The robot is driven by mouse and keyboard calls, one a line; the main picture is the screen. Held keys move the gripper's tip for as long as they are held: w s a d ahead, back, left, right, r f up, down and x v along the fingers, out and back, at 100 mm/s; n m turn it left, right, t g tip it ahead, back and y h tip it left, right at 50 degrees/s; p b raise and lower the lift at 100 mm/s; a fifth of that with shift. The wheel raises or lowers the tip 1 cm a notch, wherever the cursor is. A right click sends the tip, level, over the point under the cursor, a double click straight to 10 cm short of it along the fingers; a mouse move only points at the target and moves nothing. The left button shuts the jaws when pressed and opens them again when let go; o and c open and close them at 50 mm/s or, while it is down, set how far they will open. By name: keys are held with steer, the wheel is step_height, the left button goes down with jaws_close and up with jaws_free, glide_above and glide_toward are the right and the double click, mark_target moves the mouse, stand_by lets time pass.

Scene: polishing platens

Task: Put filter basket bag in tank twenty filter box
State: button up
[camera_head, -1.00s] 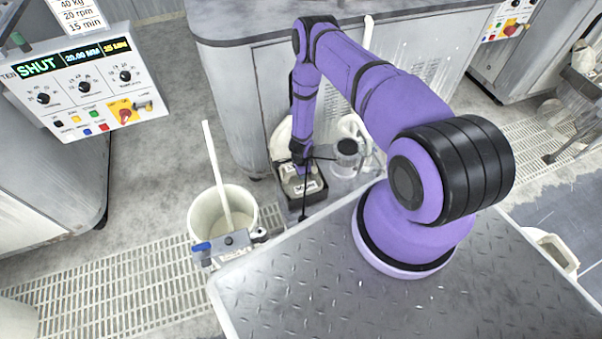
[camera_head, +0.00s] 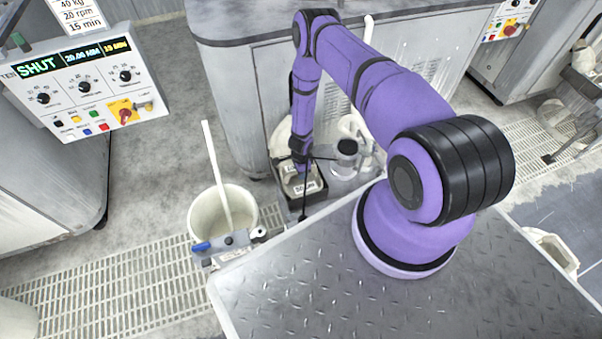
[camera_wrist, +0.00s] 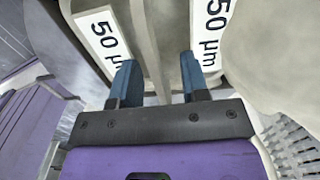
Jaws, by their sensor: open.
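Pale beige filter bags with white "50 µm" labels sit in a dark tray (camera_head: 312,195) on the floor, beyond the metal plate. The wrist view shows two labelled pieces, a left bag (camera_wrist: 85,10) and a right bag (camera_wrist: 245,25), close ahead of my gripper (camera_wrist: 158,80). My gripper's two blue fingers are apart, with a narrow beige part between them. I cannot tell whether they touch it. In the head view my gripper (camera_head: 300,168) is low over the tray and partly hidden by my arm. I cannot make out which thing is the tank twenty filter box.
A white bucket (camera_head: 204,214) with a pale stick stands left of the tray. A small valve unit with a blue handle (camera_head: 201,247) is in front of it. A grey machine (camera_head: 238,90) stands behind. Floor grating (camera_head: 110,290) lies at left.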

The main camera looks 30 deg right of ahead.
step_height(320, 180, up, 10)
steer(key=shift+r, duration=0.2)
steer(key=w+a+r+n+t, duration=0.1)
steer(key=w+r+n, duration=0.15)
steer(key=r, duration=0.85)
steer(key=w+a+r+n+t+y, duration=0.15)
steer(key=w+r, duration=0.25)
steer(key=r, duration=0.6)
steer(key=w+a+r+n, duration=0.1)
steer(key=w+r+n, duration=0.15)
steer(key=r, duration=0.85)
steer(key=s+a+r+n+t, duration=0.1)
steer(key=s+a+r+n, duration=0.15)
steer(key=r, duration=0.85)
steer(key=s+a+r+n, duration=0.1)
steer(key=s+r+n, duration=0.25)
steer(key=r, duration=0.75)
steer(key=s+a+r+n+t, duration=0.15)
steer(key=s+r+n, duration=0.35)
steer(key=s+r, duration=1.15)
steer(key=s+d+n+h, duration=0.1)
steer(key=s+n, duration=0.1)
steer(key=s, duration=1.2)
steer(key=shift+r+n, duration=0.25)
steer(key=shift+n, duration=0.1)
steer(key=shift+s+d+h, duration=0.1)
steer(key=shift+d+h, duration=0.05)
steer(key=shift+h, duration=0.1)
